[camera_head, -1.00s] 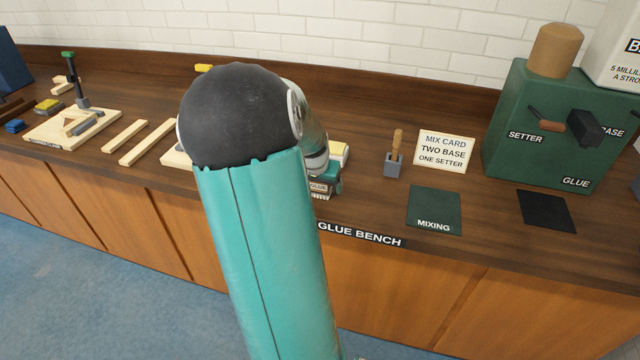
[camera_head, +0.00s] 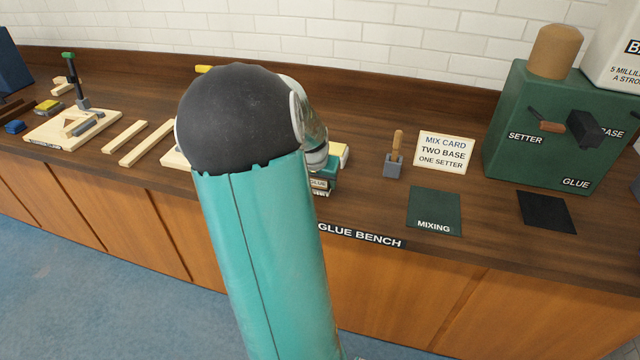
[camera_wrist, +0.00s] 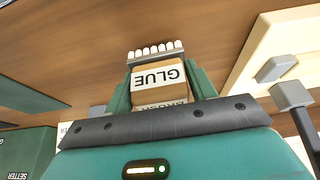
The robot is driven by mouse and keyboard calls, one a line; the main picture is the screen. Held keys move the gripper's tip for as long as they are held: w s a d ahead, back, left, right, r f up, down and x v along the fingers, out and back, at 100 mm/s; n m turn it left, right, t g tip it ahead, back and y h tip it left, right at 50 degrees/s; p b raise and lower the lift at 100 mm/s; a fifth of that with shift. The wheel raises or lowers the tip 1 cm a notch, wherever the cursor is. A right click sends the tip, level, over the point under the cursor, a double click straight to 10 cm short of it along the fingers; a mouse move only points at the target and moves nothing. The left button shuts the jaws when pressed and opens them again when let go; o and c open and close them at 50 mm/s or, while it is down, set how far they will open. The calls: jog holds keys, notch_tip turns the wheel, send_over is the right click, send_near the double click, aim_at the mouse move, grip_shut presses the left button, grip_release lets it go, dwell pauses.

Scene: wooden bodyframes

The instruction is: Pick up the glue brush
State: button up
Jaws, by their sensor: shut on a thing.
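The glue brush (camera_wrist: 158,78) has a wooden block body with a white label reading GLUE and a row of white bristles. In the wrist view it sits between the two green fingers of my gripper (camera_wrist: 160,88), which is shut on it. The lower label line is partly hidden by the gripper's dark edge. In the head view, my gripper (camera_head: 323,181) shows just right of my arm, above the front part of the bench, with the brush's label and bristles (camera_head: 318,188) at its end. I cannot tell how far the bristles are from the bench top.
The mixing mat (camera_head: 434,212) lies in front. The green glue dispenser (camera_head: 530,110) is farther right. Wooden strips (camera_head: 147,143) and a fixture board lie left.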

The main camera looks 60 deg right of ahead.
jog(key=w+a+r, duration=0.6)
jog(key=a+r, duration=0.5)
jog(key=a, duration=0.1)
jog(key=shift+a+r, duration=0.2)
jog(key=shift+a, duration=0.05)
jog(key=shift+w, duration=0.15)
